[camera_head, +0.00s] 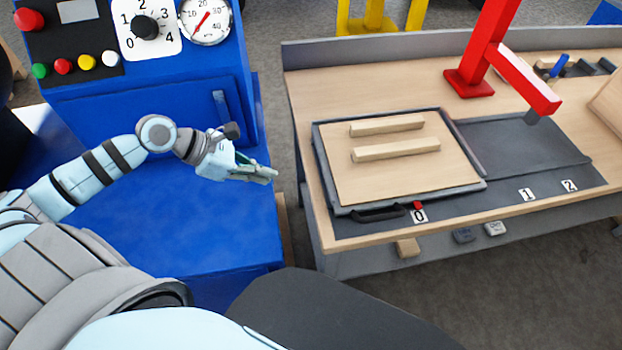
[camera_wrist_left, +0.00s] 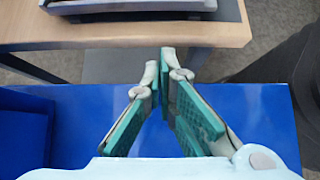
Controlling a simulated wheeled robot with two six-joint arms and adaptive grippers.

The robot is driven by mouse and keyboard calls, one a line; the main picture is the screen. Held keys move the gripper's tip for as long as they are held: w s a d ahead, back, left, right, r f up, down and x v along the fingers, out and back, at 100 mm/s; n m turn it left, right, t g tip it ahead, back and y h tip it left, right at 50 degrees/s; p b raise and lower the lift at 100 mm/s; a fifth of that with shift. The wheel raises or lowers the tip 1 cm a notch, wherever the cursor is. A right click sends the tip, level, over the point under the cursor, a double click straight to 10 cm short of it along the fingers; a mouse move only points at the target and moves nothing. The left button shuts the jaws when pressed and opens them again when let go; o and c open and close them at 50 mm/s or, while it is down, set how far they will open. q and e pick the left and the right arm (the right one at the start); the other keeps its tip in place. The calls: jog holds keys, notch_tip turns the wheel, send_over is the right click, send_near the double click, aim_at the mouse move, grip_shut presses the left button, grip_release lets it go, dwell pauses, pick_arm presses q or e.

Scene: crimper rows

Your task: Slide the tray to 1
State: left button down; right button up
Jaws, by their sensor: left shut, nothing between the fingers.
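The tray (camera_head: 400,177) is a light wood panel with a grey rim and two wooden bars (camera_head: 396,149) on top. It lies at the left end of a dark grey bed on the bench. A black handle (camera_head: 380,214) is at its front edge, and a red marker (camera_head: 417,205) sits at label 0 (camera_head: 419,216). Label 1 (camera_head: 527,194) and label 2 (camera_head: 569,185) are further right. My left gripper (camera_head: 272,174) is shut and empty, left of the bench and apart from the tray. In the left wrist view its fingertips (camera_wrist_left: 167,58) meet. My right gripper is not visible.
A blue cabinet (camera_head: 165,230) with a dial (camera_head: 145,27) and gauge (camera_head: 205,20) is under and behind my left arm. A gap separates it from the bench's wooden edge (camera_head: 312,170). A red post with an arm (camera_head: 525,80) overhangs the bed (camera_head: 525,145) on the right.

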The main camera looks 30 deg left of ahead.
pick_arm(q)
jog(key=x, duration=0.3)
jog(key=r+x, duration=0.1)
jog(key=x, duration=0.2)
jog(key=d+x, duration=0.1)
jog(key=x, duration=0.3)
jog(key=shift+w+r, duration=0.3)
jog(key=shift+w, duration=0.05)
jog(key=shift+w+d, duration=0.25)
jog(key=shift+d, duration=0.4)
jog(key=shift+w, duration=0.1)
